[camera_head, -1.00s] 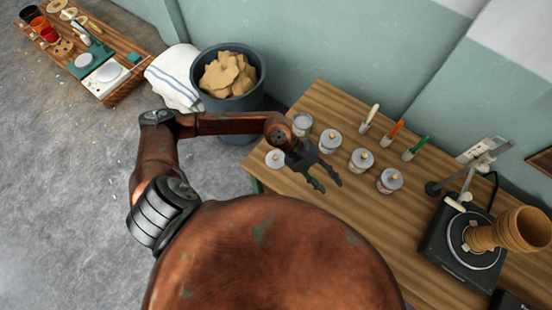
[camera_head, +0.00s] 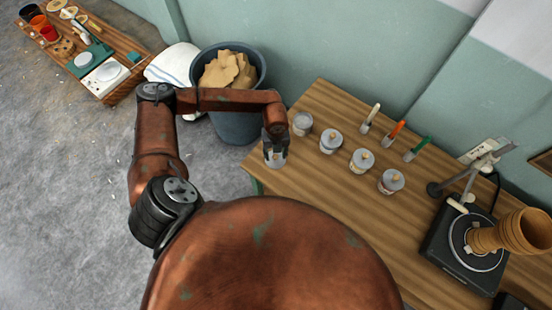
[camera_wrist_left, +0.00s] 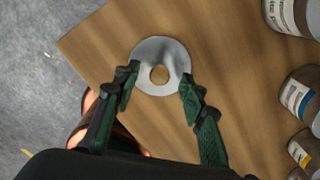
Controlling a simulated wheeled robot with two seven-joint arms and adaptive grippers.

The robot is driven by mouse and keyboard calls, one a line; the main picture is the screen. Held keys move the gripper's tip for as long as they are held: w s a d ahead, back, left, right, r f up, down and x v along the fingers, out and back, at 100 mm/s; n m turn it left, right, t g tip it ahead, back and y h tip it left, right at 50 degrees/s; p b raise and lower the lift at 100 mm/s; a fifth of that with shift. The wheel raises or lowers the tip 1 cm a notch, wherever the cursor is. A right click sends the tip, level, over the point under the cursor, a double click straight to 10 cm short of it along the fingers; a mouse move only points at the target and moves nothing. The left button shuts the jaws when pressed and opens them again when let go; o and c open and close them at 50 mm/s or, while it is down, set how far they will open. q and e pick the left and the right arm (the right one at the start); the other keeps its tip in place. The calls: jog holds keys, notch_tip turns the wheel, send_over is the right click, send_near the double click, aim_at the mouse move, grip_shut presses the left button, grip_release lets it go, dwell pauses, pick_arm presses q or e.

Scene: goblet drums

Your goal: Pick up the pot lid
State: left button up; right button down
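The pot lid (camera_head: 274,162) is a small grey disc with a tan knob. It lies alone near the left corner of the wooden table, partly covered by my left gripper in the head view. In the left wrist view the lid (camera_wrist_left: 150,52) lies flat, its round knob (camera_wrist_left: 159,74) at its middle. My left gripper (camera_head: 275,149) is over the lid, pointing down. In the wrist view its green-padded fingers (camera_wrist_left: 158,88) are spread apart, one on each side of the lid's near part, with nothing gripped. My right gripper is not in view.
Several lidded jars (camera_head: 331,141) stand on the table (camera_head: 325,210) to the right of the lid. Brushes (camera_head: 396,132) lie behind them. A black turntable (camera_head: 463,253) with a stand is at the far right. A grey bin (camera_head: 237,126) stands left of the table.

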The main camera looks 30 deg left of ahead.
pick_arm(q)
jog(key=shift+f, duration=0.85)
jog(key=shift+s, duration=0.1)
grip_shut()
